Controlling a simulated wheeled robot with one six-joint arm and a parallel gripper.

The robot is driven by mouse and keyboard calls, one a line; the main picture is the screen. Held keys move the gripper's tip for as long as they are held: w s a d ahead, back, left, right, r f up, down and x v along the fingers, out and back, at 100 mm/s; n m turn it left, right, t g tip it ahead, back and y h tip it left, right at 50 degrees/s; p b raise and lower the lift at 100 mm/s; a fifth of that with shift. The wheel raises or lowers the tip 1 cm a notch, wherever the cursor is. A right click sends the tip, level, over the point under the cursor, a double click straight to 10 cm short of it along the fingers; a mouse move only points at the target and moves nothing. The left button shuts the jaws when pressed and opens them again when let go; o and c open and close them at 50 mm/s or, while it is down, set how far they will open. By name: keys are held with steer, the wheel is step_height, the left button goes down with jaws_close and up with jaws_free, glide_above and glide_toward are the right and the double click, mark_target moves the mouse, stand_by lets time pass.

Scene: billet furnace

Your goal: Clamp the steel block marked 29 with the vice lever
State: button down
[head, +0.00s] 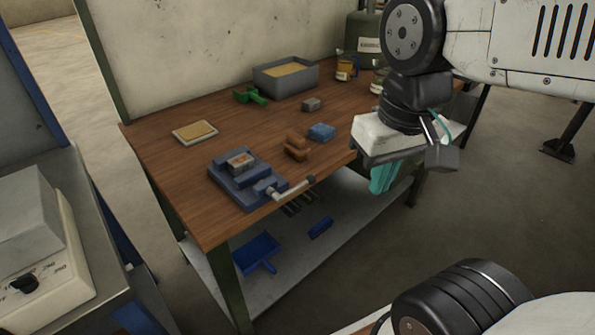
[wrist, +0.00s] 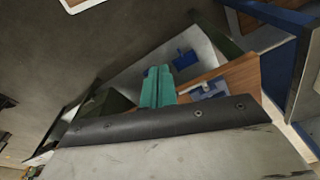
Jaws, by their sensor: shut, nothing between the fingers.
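The blue-grey vice (head: 240,185) sits on the front left part of the wooden workbench. A small steel block (head: 241,163) with an orange-brown mark on top rests between its jaws; I cannot read the number or tell whether the jaws press on it. The vice lever (head: 295,188) points to the right, past the bench's front edge, with a pale grip at its end. My gripper (head: 382,178) has teal fingers, shut and empty, and hangs to the right of the vice, apart from it. In the wrist view the teal fingers (wrist: 158,87) are together, with the vice (wrist: 208,92) partly visible beyond.
The workbench (head: 190,135) also bears brown blocks (head: 297,149), a blue block (head: 322,132), a grey block (head: 311,104), a green object (head: 250,95), a grey tray (head: 286,77) and a pale pad (head: 195,132). A blue dustpan (head: 257,253) lies on the lower shelf.

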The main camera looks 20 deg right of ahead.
steer(key=w+a+r+m+g, duration=0.1)
steer(key=w+r+m+g, duration=0.1)
steer(key=w+m, duration=0.65)
steer(key=m+g, duration=0.1)
steer(key=m, duration=0.4)
glide_above(300, 184)
steer(key=w+a, duration=0.1)
steer(key=w, duration=0.2)
step_height(300, 184, down, 3)
steer(key=shift+w+f+h, duration=0.15)
steer(key=shift+f+h, duration=0.05)
steer(key=shift+h, duration=0.1)
steer(key=s+f, duration=0.1)
steer(key=f, duration=0.8)
steer(key=s+f, duration=0.1)
steer(key=f, duration=0.3)
steer(key=shift+s+d+f, duration=0.35)
steer(key=shift+f, duration=0.05)
steer(key=shift+a, duration=0.1)
